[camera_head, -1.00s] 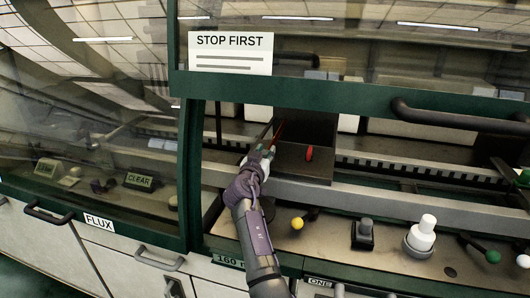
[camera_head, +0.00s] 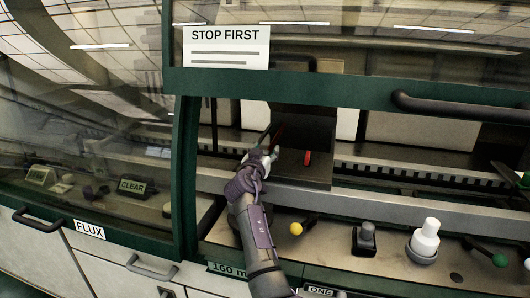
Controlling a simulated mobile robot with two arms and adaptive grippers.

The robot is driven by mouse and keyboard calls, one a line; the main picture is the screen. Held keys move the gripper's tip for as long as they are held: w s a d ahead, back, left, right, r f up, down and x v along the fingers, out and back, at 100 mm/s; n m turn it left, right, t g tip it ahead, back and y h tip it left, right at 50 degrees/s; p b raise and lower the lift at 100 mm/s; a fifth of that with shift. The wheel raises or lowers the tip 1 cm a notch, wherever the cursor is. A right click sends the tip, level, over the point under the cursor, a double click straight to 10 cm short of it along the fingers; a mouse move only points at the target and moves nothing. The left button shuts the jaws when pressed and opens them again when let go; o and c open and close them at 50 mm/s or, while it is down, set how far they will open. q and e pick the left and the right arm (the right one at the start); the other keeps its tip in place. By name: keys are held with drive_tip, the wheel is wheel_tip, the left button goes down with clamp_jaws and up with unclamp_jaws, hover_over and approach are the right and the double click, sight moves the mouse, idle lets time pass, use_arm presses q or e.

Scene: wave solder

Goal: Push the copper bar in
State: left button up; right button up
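My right gripper (camera_head: 268,152) reaches through the cabinet opening to the left edge of a dark open box (camera_head: 308,130). Its fingertips are small and dark here, so I cannot tell if they are open or shut. A thin reddish strip (camera_head: 279,133) shows right beside the fingertips, at the box's left side. It may be the copper bar, and I cannot tell whether the gripper touches it. A small red upright piece (camera_head: 307,158) is inside the box, right of the gripper. My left gripper is not in view.
A green frame with a black handle (camera_head: 460,112) and a "STOP FIRST" sign (camera_head: 226,48) is above the opening.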

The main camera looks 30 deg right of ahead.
drive_tip(key=shift+s+a, duration=0.1)
drive_tip(key=v, duration=0.7)
drive_tip(key=shift+s+a, duration=0.1)
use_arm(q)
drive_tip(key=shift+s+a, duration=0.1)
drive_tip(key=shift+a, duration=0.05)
